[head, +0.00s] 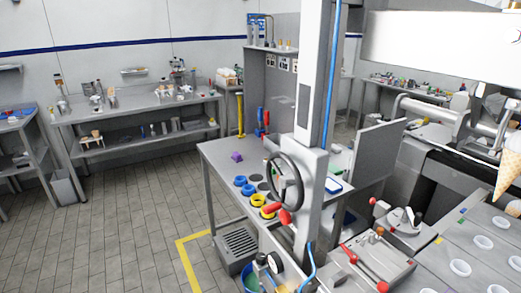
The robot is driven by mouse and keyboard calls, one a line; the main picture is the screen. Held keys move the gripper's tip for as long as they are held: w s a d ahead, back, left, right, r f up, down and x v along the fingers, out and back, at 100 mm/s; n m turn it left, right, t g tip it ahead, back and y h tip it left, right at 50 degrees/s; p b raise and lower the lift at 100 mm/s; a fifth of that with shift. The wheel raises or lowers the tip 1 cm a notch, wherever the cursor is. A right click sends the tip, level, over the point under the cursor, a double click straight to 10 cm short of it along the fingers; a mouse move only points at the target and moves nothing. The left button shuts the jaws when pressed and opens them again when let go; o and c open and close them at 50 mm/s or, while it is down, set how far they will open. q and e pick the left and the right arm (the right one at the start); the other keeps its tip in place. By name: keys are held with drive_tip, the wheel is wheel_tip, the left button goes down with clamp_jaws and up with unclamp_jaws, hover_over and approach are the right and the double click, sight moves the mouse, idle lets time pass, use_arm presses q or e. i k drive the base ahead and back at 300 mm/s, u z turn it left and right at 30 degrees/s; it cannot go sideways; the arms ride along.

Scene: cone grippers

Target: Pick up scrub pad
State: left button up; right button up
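I cannot pick out a scrub pad with certainty in the head view. A small purple object (236,156) lies on the grey metal table (217,150) near its far left part; it is too small to tell what it is. Neither of my grippers shows in this view.
Blue rings (247,189) and yellow rings (258,200) sit on the same table, beside a post with a black handwheel (285,182). A workbench (130,108) with many small items stands at the back wall. The tiled floor (110,215) at left is clear.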

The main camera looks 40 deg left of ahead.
sight(236, 157)
drive_tip(key=u, duration=2.15)
drive_tip(key=i, duration=0.8)
drive_tip(key=u, duration=0.65)
